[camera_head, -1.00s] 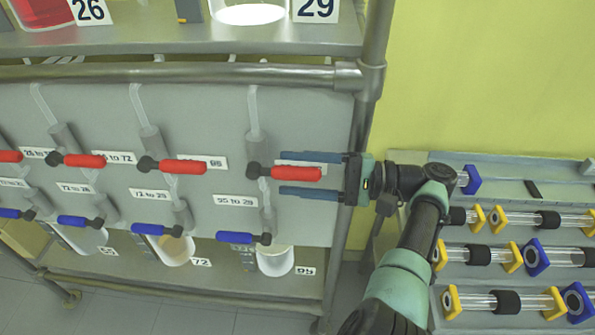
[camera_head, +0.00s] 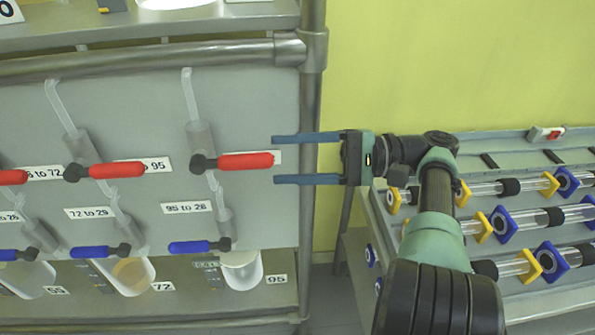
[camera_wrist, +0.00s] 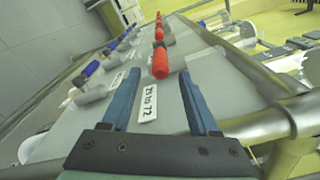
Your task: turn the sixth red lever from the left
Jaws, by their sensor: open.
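Three red levers show on the grey panel in the head view, all lying level: a rightmost one (camera_head: 245,161), a middle one (camera_head: 117,170) and one cut by the left edge (camera_head: 12,177). I cannot count them from the left end in the head view. My gripper (camera_head: 274,160) is open and empty, pointing left. Its blue fingertips are level with the rightmost red lever's free end, one above and one below, barely at its tip. In the wrist view the nearest red lever (camera_wrist: 160,64) stands ahead between the fingertips (camera_wrist: 159,72), with more red levers in line behind.
Blue levers (camera_head: 200,246) sit in a row below the red ones. The metal frame post (camera_head: 311,130) stands behind the fingers. Right of it is a rack (camera_head: 540,160) of glass tubes with yellow and blue end pieces. Beakers (camera_head: 241,270) stand on the lower shelf.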

